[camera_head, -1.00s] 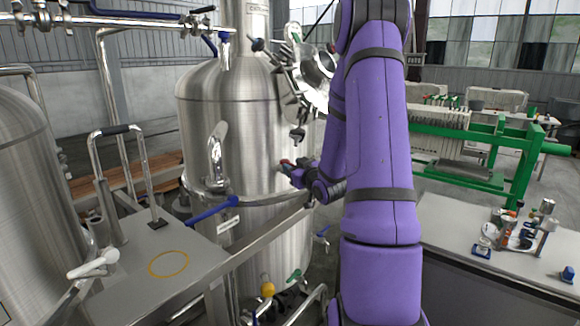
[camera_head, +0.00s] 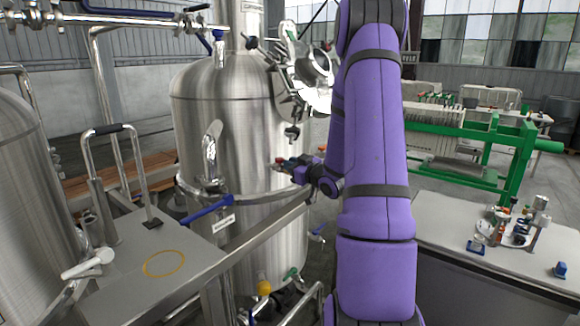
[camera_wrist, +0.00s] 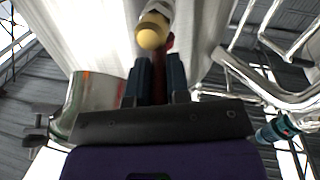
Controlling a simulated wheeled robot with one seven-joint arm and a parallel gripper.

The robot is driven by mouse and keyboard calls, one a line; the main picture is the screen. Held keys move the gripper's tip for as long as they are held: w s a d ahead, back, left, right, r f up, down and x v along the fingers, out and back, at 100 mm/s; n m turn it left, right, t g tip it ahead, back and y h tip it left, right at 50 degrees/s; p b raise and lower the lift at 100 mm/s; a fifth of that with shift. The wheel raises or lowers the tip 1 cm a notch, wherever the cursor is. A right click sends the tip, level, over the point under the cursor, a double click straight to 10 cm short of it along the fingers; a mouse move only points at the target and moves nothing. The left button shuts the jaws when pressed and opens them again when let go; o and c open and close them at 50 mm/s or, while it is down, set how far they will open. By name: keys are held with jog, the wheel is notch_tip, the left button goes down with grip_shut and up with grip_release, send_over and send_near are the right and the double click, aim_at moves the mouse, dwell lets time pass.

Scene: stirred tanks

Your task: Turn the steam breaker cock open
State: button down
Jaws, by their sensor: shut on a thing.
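In the head view my gripper (camera_head: 281,162) is at the front wall of the steel tank (camera_head: 225,125), with a small red part at its fingertips. In the wrist view the two dark fingers of my gripper (camera_wrist: 158,75) are close together, with a dark red piece (camera_wrist: 170,42) between and just beyond them. I take this to be the handle of the steam breaker cock; its body and the angle of its handle are mostly hidden. A yellow rounded knob (camera_wrist: 152,36) on a pale stem sits just past the fingertips.
A blue lever (camera_head: 208,210) and a steel rail (camera_head: 235,247) lie left of and below my gripper. A grey bench with a yellow ring (camera_head: 164,263) is at the lower left. A table with small apparatus (camera_head: 512,228) is at the right. Curved steel pipes (camera_wrist: 275,85) flank the wrist view.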

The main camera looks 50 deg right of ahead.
jog(key=shift+d+n+y, duration=0.25)
jog(key=shift+n+y, duration=0.25)
jog(key=shift+y, duration=0.1)
jog(key=c, duration=1.1)
grip_release()
jog(key=s, duration=1.1)
jog(key=shift+a, duration=0.15)
